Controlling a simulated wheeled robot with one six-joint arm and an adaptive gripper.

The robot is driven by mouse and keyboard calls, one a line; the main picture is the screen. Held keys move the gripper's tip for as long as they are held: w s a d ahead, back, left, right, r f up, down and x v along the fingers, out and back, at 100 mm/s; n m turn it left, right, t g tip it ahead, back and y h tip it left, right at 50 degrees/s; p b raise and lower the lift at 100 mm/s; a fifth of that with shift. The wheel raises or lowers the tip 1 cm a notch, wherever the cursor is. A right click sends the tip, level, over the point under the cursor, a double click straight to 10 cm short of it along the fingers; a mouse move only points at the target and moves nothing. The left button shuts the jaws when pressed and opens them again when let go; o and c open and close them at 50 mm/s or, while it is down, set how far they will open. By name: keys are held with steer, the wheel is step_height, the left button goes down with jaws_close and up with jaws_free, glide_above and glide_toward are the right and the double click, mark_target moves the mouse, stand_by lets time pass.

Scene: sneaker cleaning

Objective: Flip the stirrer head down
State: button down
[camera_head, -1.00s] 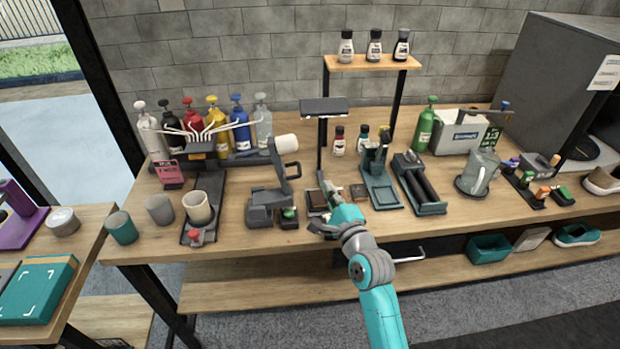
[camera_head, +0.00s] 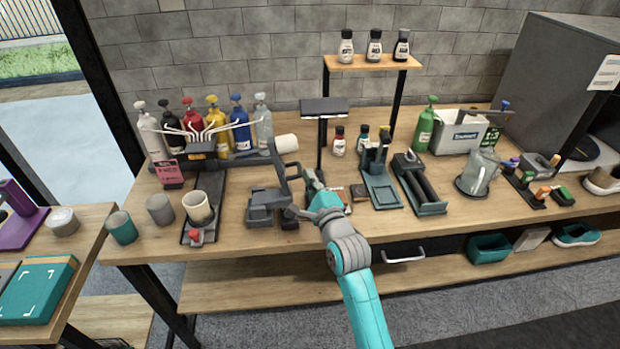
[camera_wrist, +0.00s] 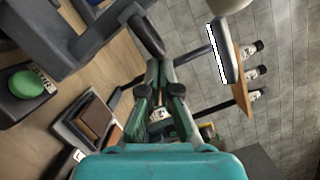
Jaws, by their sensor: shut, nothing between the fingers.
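The stirrer (camera_head: 266,198) is a dark grey machine on the wooden table, with a flat base and a raised, tilted arm as its head (camera_head: 277,162). A dark handle bar sticks out at the head's right side. In the wrist view the dark stirrer frame (camera_wrist: 85,45) fills the upper left, and the handle (camera_wrist: 147,36) ends close to my fingertips. My gripper (camera_head: 309,176) is just right of the raised head. Its fingers (camera_wrist: 160,68) are shut and empty. Whether they touch the handle I cannot tell.
A lamp stand (camera_head: 323,108) rises just behind my gripper. A small wooden-topped tray (camera_wrist: 92,120) and a green button (camera_wrist: 26,83) are close by. The white cylinder (camera_head: 284,144) lies behind the head. Cups (camera_head: 197,206) stand left, and a dark green stand (camera_head: 381,185) right.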

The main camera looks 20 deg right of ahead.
steer(key=w+a+r+n+g, duration=0.2)
steer(key=a+r+n, duration=0.5)
steer(key=a+n, duration=0.15)
steer(key=w+a+n+g, duration=0.1)
steer(key=a+n, duration=0.2)
steer(key=a, duration=0.3)
steer(key=w+a+f+n+g+h, duration=0.1)
steer(key=w+a+n, duration=0.1)
steer(key=a, duration=0.4)
steer(key=shift+w+a+f+n, duration=0.25)
steer(key=shift+f+n, duration=0.05)
steer(key=shift+n, duration=0.45)
steer(key=shift+f, duration=0.15)
